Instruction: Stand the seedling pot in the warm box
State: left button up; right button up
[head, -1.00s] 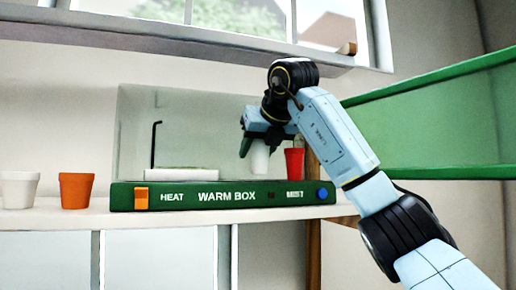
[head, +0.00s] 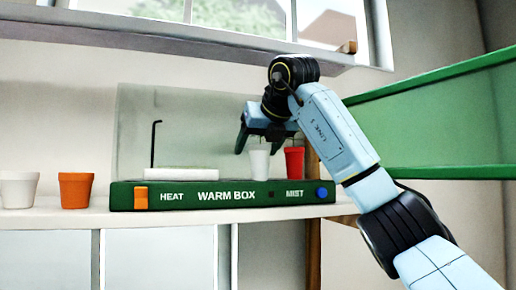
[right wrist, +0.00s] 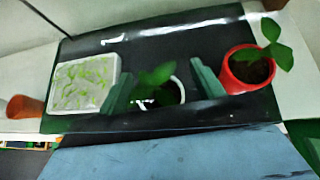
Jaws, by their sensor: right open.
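The warm box (head: 300,198) is a green-fronted, dark-floored box on the shelf. A white pot (head: 259,163) with a leafy seedling stands upright inside it, left of a red pot (head: 294,164). My right gripper (head: 259,142) is open, its fingers on either side of the white pot's top. In the right wrist view, the open green fingers (right wrist: 165,92) flank the white pot (right wrist: 178,90), with gaps visible; leaves hide much of its rim. The red pot (right wrist: 246,75), also planted, is close to the right finger. My left gripper is not in view.
A white tray of sprouts (right wrist: 84,84) lies in the box's left part, near a thin black rod (head: 154,143). An orange pot (head: 76,191) and another white pot (head: 18,190) stand on the shelf (head: 100,215) outside. A green-framed panel (head: 430,125) stands at the right.

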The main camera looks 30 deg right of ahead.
jog(key=b+v, duration=0.2)
jog(key=v, duration=1)
jog(key=shift+f, duration=0.15)
